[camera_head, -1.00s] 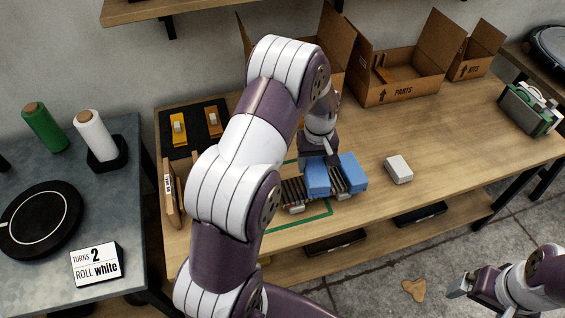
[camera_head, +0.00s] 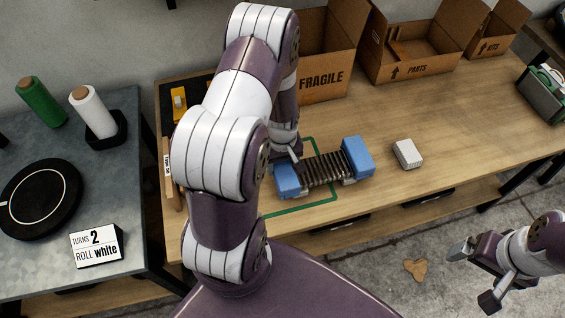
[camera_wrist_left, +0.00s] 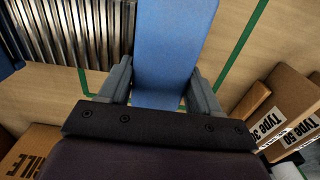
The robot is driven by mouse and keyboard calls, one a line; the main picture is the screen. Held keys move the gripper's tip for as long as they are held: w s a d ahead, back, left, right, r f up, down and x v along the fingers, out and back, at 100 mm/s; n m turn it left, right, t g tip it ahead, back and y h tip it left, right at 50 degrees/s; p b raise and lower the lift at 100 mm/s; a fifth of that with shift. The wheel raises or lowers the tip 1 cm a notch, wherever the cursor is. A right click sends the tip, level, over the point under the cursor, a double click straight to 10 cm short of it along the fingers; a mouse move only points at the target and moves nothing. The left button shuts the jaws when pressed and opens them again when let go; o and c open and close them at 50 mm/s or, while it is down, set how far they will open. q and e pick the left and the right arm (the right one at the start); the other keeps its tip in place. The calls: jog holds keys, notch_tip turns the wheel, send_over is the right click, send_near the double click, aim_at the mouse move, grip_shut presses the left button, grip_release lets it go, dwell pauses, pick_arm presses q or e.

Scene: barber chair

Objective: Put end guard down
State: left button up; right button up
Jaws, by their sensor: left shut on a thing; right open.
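A ribbed metal part (camera_head: 322,170) lies on the wooden bench at the green outline. One blue end guard (camera_head: 357,157) sits at its right end. Another blue end guard (camera_head: 288,181) is at its left end, next to the ribs. My left gripper (camera_head: 291,163) is shut on this left guard. In the left wrist view the guard (camera_wrist_left: 172,45) is between the fingers, with the ribbed part (camera_wrist_left: 75,30) to its left. Whether the held guard rests on the bench is hard to tell. My right gripper (camera_head: 474,275) is open and empty, off the bench's front edge.
A small white block (camera_head: 407,153) lies right of the part. Cardboard boxes FRAGILE (camera_head: 321,82), PARTS (camera_head: 415,69) and KITS (camera_head: 490,47) stand along the back. Brown labelled pieces (camera_head: 170,190) stand at the bench's left edge. The right middle of the bench is clear.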

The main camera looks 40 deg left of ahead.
pick_arm(q)
jog(key=shift+w+a+f, duration=0.1)
jog(key=shift+w+f, duration=0.05)
jog(key=shift+f, duration=0.15)
jog(key=shift+f, duration=0.2)
jog(key=shift+f, duration=0.1)
jog(key=o, duration=0.8)
jog(key=shift+s, duration=0.25)
jog(key=shift+o, duration=1.2)
jog(key=shift+s, duration=0.1)
